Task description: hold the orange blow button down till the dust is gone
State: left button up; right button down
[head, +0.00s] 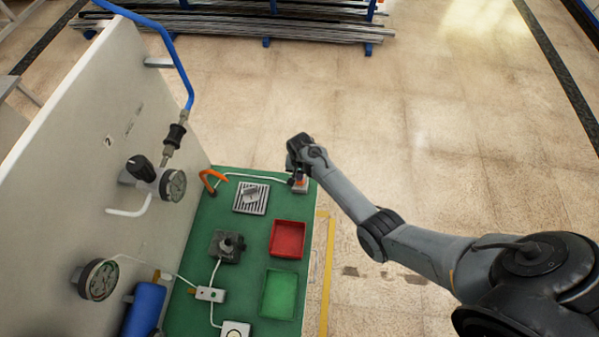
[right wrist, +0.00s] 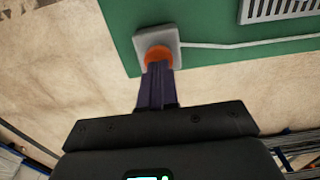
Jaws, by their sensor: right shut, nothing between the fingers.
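The orange blow button (right wrist: 157,53) sits on a pale square box (right wrist: 170,36) at the corner of the green bench top. In the head view the box (head: 301,189) is at the bench's far right corner, partly hidden by my right gripper (head: 296,179). My right gripper is shut and empty, pointing down at the button. In the right wrist view its fingertips (right wrist: 158,68) overlap the button's edge and appear to touch it; how far it is pressed I cannot tell. A grey part (head: 251,192) lies on the slotted grate (head: 240,207). Dust is too small to make out. My left gripper is out of view.
The green bench (head: 256,250) also holds a red tray (head: 288,239), a green tray (head: 278,295) and a dark fixture (head: 226,247). A pale panel with gauges (head: 173,185) stands at left. Open floor lies to the right.

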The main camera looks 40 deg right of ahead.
jog(key=r, duration=0.1)
jog(key=r+p, duration=0.1)
jog(key=r, duration=0.1)
jog(key=shift+w+d, duration=0.15)
jog(key=shift+w, duration=0.25)
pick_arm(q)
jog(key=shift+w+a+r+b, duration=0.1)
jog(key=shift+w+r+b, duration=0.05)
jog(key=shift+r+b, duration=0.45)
pick_arm(e)
notch_tip(320, 180, up, 9)
jog(key=shift+w, duration=0.1)
